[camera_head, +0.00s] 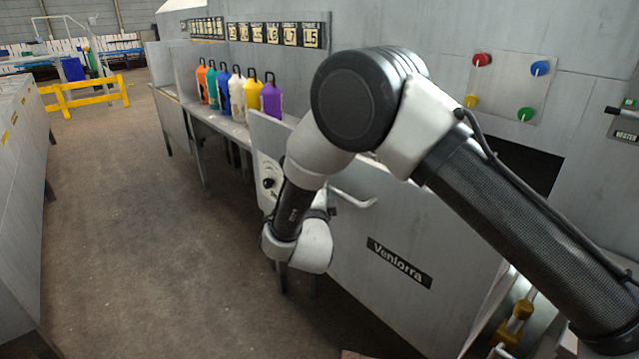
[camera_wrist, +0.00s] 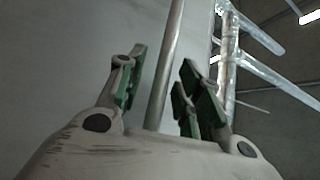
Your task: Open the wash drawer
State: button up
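The grey drawer front (camera_head: 345,255) with a black "Veniorra" label stands at lower centre in the head view. Its curved metal handle (camera_head: 362,204) shows just right of my wrist. In the wrist view the handle bar (camera_wrist: 167,65) runs upright between the two fingers of my gripper (camera_wrist: 164,60). The green-padded fingers are spread, with a visible gap on each side of the bar, so they are around it and not closed on it. In the head view my wrist hides most of the gripper and part of the handle.
A panel with a dial (camera_head: 268,183) is left of the handle. Several coloured bottles (camera_head: 237,92) stand on a shelf behind. Coloured buttons (camera_head: 510,85) are on the wall at right. Yellow fittings (camera_head: 515,318) sit at lower right. The floor (camera_head: 140,230) at left is clear.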

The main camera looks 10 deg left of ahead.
jog(key=s+d+f, duration=0.1)
jog(key=s, duration=1)
jog(key=shift+s+d+f, duration=0.3)
jog(key=shift+s+f, duration=0.05)
jog(key=shift+s, duration=0.05)
jog(key=shift+s, duration=0.1)
